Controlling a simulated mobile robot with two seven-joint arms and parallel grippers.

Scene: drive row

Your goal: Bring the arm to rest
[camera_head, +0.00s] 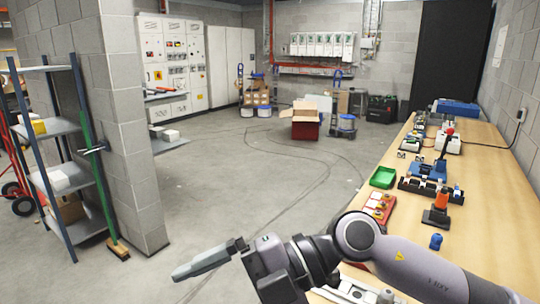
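My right arm (415,268), grey with dark joints, comes in from the lower right and reaches left across the front of the workbench. Its gripper (208,260) hangs over the open floor at the bottom centre-left, pointing left. The fingers overlap from this angle, so whether they are open or shut is unclear. No held object shows at the fingertips. My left arm and gripper are not in view.
A long wooden workbench (498,225) runs along the right with a green bin (383,177), a red tray (379,207) and several devices. A shelf rack (72,181) and a block pillar stand left. The middle floor is clear up to a red box (305,130).

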